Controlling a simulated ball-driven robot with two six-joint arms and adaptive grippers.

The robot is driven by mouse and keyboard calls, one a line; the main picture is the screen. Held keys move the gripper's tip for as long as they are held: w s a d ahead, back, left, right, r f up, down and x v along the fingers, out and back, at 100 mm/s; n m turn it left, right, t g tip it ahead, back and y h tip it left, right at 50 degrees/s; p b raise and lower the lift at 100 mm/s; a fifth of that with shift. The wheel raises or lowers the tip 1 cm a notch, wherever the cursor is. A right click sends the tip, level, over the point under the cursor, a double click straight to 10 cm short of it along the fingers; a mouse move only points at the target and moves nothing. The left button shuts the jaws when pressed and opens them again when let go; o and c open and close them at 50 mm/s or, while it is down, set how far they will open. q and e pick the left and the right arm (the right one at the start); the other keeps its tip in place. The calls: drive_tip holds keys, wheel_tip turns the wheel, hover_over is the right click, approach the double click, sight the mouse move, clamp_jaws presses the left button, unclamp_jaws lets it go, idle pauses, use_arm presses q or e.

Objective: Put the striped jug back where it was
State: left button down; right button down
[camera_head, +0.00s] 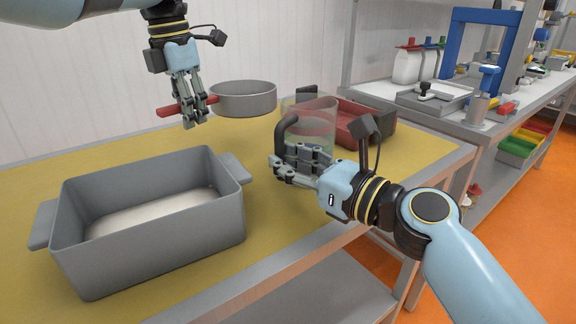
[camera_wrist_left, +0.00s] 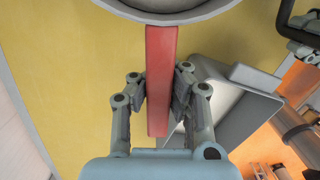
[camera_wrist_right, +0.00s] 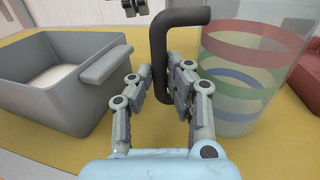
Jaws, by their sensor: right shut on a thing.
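The striped jug (camera_head: 310,112) is see-through, with red, green and blue bands and a dark handle. It stands upright at the right part of the table, and its bands show clearly in the right wrist view (camera_wrist_right: 255,70). My right gripper (camera_head: 277,170) is shut on the jug's dark handle (camera_wrist_right: 160,60). The jug's base is partly hidden by the gripper, so I cannot tell if it touches the table. My left gripper (camera_head: 190,110) has its fingers on both sides of the red handle (camera_wrist_left: 160,80) of a round grey pan (camera_head: 243,99); whether they grip it is unclear.
A deep grey bin (camera_head: 165,255) with side grips stands at the front left. Yellow table surface is clear between bin and jug. A cluttered workbench (camera_head: 455,110) stands at the right.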

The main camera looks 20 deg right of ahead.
use_arm(q)
drive_tip(key=shift+r, duration=0.15)
use_arm(e)
drive_tip(key=shift+s+r, duration=0.1)
drive_tip(key=c, duration=1.3)
unclamp_jaws()
